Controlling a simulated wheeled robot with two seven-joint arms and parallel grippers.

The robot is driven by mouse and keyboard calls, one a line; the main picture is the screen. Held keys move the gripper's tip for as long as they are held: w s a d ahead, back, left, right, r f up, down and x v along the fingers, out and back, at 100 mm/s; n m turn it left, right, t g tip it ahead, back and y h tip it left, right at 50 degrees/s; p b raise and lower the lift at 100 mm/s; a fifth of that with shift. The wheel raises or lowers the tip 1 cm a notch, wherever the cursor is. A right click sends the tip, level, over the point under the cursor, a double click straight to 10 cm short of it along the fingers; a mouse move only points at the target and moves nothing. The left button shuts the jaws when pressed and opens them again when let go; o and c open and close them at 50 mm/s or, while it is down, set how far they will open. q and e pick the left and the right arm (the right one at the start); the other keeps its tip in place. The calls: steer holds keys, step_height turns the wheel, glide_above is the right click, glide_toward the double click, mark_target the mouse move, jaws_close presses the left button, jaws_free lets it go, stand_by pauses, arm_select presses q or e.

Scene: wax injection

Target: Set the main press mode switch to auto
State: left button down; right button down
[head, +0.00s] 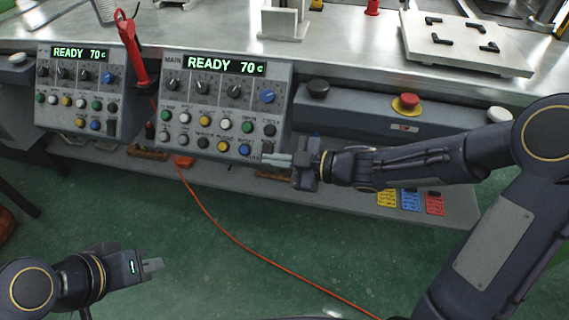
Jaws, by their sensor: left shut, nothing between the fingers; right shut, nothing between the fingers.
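The main press panel (222,106) is the grey box marked MAIN; its display (225,65) reads READY 70 C. Below the display is a row of dark knobs, with a blue knob (267,96) at the right end. Several coloured buttons sit lower down, with a black control (269,130) at the right edge. The small labels are too blurred to tell which one is the mode switch or its setting. My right gripper (270,159) is shut and empty by the panel's lower right corner; I cannot tell if it touches. My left gripper (153,265) is shut and empty over the floor, low left.
A similar panel (78,95) stands left, also reading READY 70 C. A red tool (132,48) stands between the panels. A grey bar at right carries a black button (318,89) and a red emergency button (406,102). An orange cable (222,228) crosses the green floor.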

arm_select(q)
steer(key=shift+f, duration=0.3)
arm_select(e)
steer(key=shift+w+d+f, duration=0.15)
steer(key=shift+w+f, duration=0.2)
steer(key=shift+f, duration=0.25)
